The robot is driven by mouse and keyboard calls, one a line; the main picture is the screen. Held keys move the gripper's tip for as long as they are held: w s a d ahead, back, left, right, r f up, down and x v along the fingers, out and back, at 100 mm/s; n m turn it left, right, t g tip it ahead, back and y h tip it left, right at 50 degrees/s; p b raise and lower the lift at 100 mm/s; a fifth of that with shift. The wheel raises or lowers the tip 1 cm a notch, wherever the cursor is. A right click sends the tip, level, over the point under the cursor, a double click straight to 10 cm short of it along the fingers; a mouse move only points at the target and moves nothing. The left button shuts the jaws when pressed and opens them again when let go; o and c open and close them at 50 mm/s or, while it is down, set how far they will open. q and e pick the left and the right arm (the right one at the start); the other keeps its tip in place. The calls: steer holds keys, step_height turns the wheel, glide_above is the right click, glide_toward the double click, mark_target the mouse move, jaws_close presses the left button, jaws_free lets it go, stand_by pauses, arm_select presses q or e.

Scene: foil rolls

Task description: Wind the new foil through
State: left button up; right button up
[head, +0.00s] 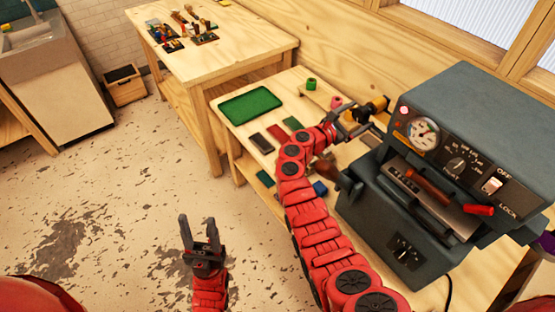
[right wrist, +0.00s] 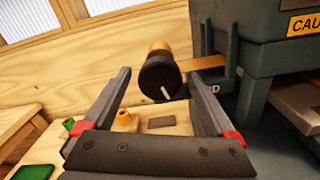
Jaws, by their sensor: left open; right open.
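The grey foil machine (head: 455,125) stands on the right of the bench, with a round gauge, a red light and a switch marked OFF. A gold roll with a black end knob (head: 372,108) sticks out from its left side. In the right wrist view the black knob (right wrist: 160,78) faces me, and a gold strip (right wrist: 205,62) runs from the roll to the machine. My right gripper (head: 347,122) is open, its fingers spread to either side of the knob in that view; contact cannot be told. My left gripper (head: 200,228) is open and empty over the floor.
A green roll (head: 311,84) and a pink roll (head: 336,102) stand on the bench behind my right gripper. A green tray (head: 250,105) and several coloured blocks lie left. A second table (head: 235,45) holds tools. The floor around my left gripper is clear.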

steer(key=n+p, duration=0.2)
steer(key=n, duration=0.1)
steer(key=shift+d+r, duration=0.1)
steer(key=shift+r, duration=0.15)
steer(key=f+b+v, duration=0.1)
steer(key=b+v, duration=0.3)
steer(key=v, duration=1.4)
steer(key=w+a+f+t+y+b, duration=0.1)
steer(key=w+a+f+t+y, duration=0.1)
steer(key=a+f+y, duration=0.3)
steer(key=w+a+f+t+y+b, duration=0.2)
steer(key=f+y, duration=0.8)
steer(key=f, duration=0.5)
steer(key=shift+w+a+y, duration=0.4)
steer(key=shift+w+a, duration=0.3)
steer(key=shift+a, duration=0.7)
